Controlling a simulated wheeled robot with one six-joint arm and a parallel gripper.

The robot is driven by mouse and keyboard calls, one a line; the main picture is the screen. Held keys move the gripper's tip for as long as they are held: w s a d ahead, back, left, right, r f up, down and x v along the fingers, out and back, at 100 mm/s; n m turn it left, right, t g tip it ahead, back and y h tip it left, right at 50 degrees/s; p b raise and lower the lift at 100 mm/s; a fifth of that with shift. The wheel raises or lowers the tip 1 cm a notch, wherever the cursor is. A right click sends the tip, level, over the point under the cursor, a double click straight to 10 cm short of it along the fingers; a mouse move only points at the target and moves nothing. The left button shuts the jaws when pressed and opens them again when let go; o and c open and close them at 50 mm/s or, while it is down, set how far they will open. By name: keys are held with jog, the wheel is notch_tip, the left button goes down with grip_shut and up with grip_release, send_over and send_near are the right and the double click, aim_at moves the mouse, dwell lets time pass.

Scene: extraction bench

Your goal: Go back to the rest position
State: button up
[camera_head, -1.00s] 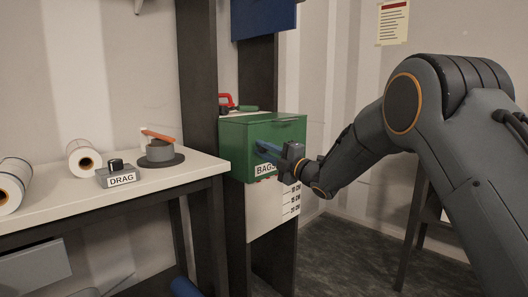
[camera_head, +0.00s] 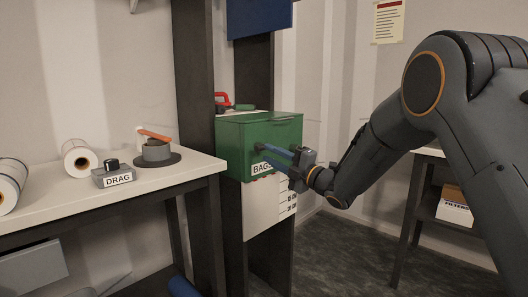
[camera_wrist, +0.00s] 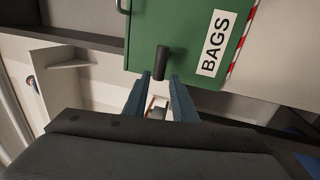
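My gripper (camera_head: 264,154) is in front of the green BAGS box (camera_head: 284,130), with its two blue fingers spread apart. In the wrist view my gripper (camera_wrist: 158,82) is open, with nothing held between the fingers. A dark knob-like handle (camera_wrist: 162,60) on the box front shows just beyond the fingertips, roughly in line with the gap. I cannot tell whether a fingertip touches it. The box's BAGS label (camera_wrist: 212,44) is to the right of the fingers in the wrist view and partly hidden by my gripper in the head view.
A bench (camera_head: 120,206) at left holds paper rolls (camera_head: 79,158), a DRAG block (camera_head: 114,174) and a round dark stand (camera_head: 157,155). Dark uprights (camera_head: 196,90) flank the box. At right, a shelf holds a FILTERS box (camera_head: 456,207). Floor (camera_head: 350,255) shows between.

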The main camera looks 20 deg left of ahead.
jog(key=shift+v, duration=0.95)
jog(key=w+d+f+m+t+h, duration=0.1)
jog(key=d+m+t+h, duration=0.3)
jog(key=d+m+h, duration=0.6)
jog(key=s+d+f+m+g+h, duration=0.1)
jog(key=s+d+f+m+h, duration=0.1)
jog(key=s+d+f+m, duration=0.3)
jog(key=s+d+m+g+h, duration=0.1)
jog(key=s+d+m+h, duration=0.2)
jog(key=d, duration=0.4)
jog(key=s+d+f+m+g+h, duration=0.1)
jog(key=s+d+f+m+g, duration=0.3)
jog(key=s, duration=0.7)
jog(key=s+d+f+m+g+h, duration=0.1)
jog(key=s+d+m+g, duration=0.3)
jog(key=s, duration=0.8)
jog(key=s+d+f+m+g+h, duration=0.1)
jog(key=s+d+f+m, duration=0.15)
jog(key=s+d, duration=0.6)
jog(key=s+d+r+m+p, duration=0.3)
jog(key=d+r+p, duration=0.4)
jog(key=p, duration=1.2)
notch_tip(320, 180, up, 3)
jog(key=shift+s+r+g+h, duration=0.2)
jog(key=shift+s+g+h, duration=0.1)
jog(key=shift+h, duration=0.1)
